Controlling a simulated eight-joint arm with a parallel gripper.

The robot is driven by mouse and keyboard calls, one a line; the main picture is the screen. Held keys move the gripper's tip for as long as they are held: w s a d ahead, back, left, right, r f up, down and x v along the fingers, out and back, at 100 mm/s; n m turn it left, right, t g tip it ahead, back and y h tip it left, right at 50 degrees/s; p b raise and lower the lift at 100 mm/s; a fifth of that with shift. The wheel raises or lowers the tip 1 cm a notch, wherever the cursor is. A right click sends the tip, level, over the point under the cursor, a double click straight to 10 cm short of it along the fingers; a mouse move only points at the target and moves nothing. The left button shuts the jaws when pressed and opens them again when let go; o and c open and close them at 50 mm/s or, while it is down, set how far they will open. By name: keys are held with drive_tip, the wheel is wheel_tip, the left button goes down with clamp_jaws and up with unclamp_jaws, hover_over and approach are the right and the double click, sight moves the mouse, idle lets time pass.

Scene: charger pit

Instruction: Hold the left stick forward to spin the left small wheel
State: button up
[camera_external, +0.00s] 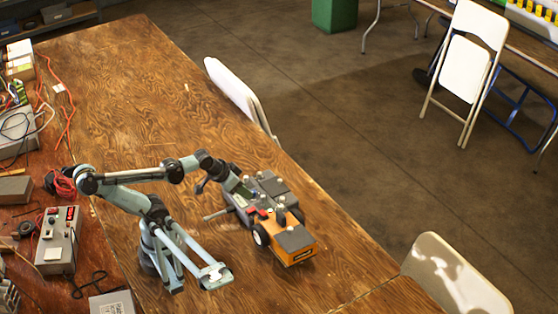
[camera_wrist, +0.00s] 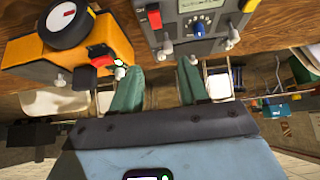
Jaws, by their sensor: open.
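In the wrist view, a grey control panel (camera_wrist: 205,48) fills the top, with a small display, a blue-marked dial and two white-tipped sticks. The left one of these sticks (camera_wrist: 165,46) has a red and grey part above it; the right stick (camera_wrist: 234,38) is near the panel's right edge. An orange box (camera_wrist: 35,62) with a black wheel (camera_wrist: 66,30) is at left. It carries a red switch (camera_wrist: 100,55) and a white-tipped stick. My gripper (camera_wrist: 160,72) is open, its two teal fingers apart below the panel, nothing visible between them. In the external view my gripper (camera_external: 232,183) hangs over the device.
In the external view the orange box (camera_external: 300,255) and grey unit stand on a wooden table (camera_external: 140,80) near its right edge. Tools, wires and a grey box (camera_external: 57,240) crowd the left side. A white folding chair (camera_external: 235,90) leans at the far edge.

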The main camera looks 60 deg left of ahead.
idle(0.3)
drive_tip(key=shift+w+r, duration=0.15)
drive_tip(key=c, duration=0.5)
drive_tip(key=shift+w+r+g, duration=0.25)
drive_tip(key=shift+g, duration=0.05)
drive_tip(key=shift+c, duration=1.2)
drive_tip(key=w+r+n+g, duration=0.1)
drive_tip(key=w, duration=0.1)
drive_tip(key=w+d+r+n+g, duration=0.1)
drive_tip(key=w+r+n+g, duration=0.1)
drive_tip(key=w, duration=0.1)
drive_tip(key=w+r+n+g, duration=0.1)
drive_tip(key=w+r, duration=0.1)
drive_tip(key=shift+w+d+n+y, duration=0.3)
drive_tip(key=shift+w+y, duration=0.1)
clamp_jaws()
drive_tip(key=w+d+f+n+g+y, duration=0.1)
drive_tip(key=w+d+f+n+g, duration=0.2)
drive_tip(key=w+n+g, duration=0.3)
drive_tip(key=shift+w+d+y, duration=0.35)
drive_tip(key=shift+w+y, duration=0.05)
drive_tip(key=shift+w, duration=0.85)
drive_tip(key=shift+f, duration=0.1)
